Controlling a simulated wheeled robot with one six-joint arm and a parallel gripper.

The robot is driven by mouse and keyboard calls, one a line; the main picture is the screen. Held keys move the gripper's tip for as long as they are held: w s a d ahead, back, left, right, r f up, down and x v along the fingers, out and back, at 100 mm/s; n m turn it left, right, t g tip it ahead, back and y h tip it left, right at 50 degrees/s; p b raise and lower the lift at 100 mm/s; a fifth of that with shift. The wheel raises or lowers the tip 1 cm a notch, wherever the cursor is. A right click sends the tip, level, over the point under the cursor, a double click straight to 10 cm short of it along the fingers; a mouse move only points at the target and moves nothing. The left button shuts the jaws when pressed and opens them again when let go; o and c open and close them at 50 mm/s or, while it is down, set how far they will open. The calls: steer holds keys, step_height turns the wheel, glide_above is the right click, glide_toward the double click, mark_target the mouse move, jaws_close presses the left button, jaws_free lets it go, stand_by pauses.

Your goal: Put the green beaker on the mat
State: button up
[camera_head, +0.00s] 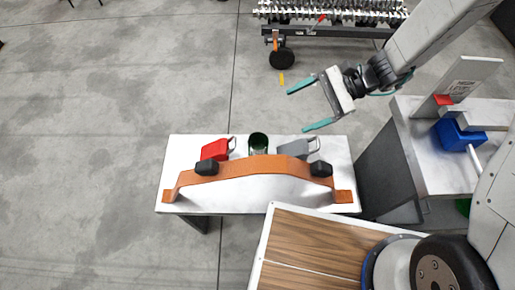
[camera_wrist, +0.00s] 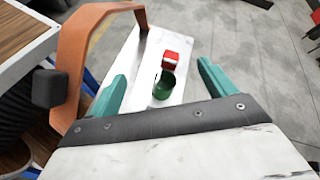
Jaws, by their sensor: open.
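The green beaker (camera_head: 258,142) stands on a white marbled table, between a red canister (camera_head: 215,150) and a grey canister (camera_head: 294,150). In the wrist view the beaker (camera_wrist: 163,86) stands upright with its open top showing, the red canister (camera_wrist: 178,52) just beyond it. My gripper (camera_head: 298,110) is open and empty. In the head view it hangs above and right of the beaker, clear of it. In the wrist view the beaker appears between the two teal fingers (camera_wrist: 161,72), not touched. I cannot make out a mat in either view.
An orange arch (camera_head: 250,167) with dark knobs spans the table's near side, in front of the beaker. A bench (camera_head: 432,165) with a blue block (camera_head: 459,134) stands at the right. A wood-topped surface (camera_head: 310,245) lies nearer. Open floor lies left.

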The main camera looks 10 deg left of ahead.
mark_target(258, 144)
steer(key=a+f+m, duration=0.1)
steer(key=f+m, duration=0.1)
steer(key=f, duration=0.3)
steer(key=a+f+m+t+y, duration=0.1)
steer(key=a+f+m, duration=0.1)
steer(key=f, duration=0.4)
steer(key=a+f+m+t, duration=0.1)
steer(key=f+m, duration=0.1)
steer(key=f, duration=0.3)
steer(key=shift+a+f+m+y, duration=0.2)
steer(key=shift+f+m+y, duration=0.1)
steer(key=shift+f+y, duration=0.1)
steer(key=shift+a+f, duration=0.25)
steer(key=shift+f, duration=0.05)
steer(key=x, duration=0.7)
steer(key=shift+s+a, duration=0.1)
steer(key=c, duration=1.2)
steer(key=shift+o, duration=0.2)
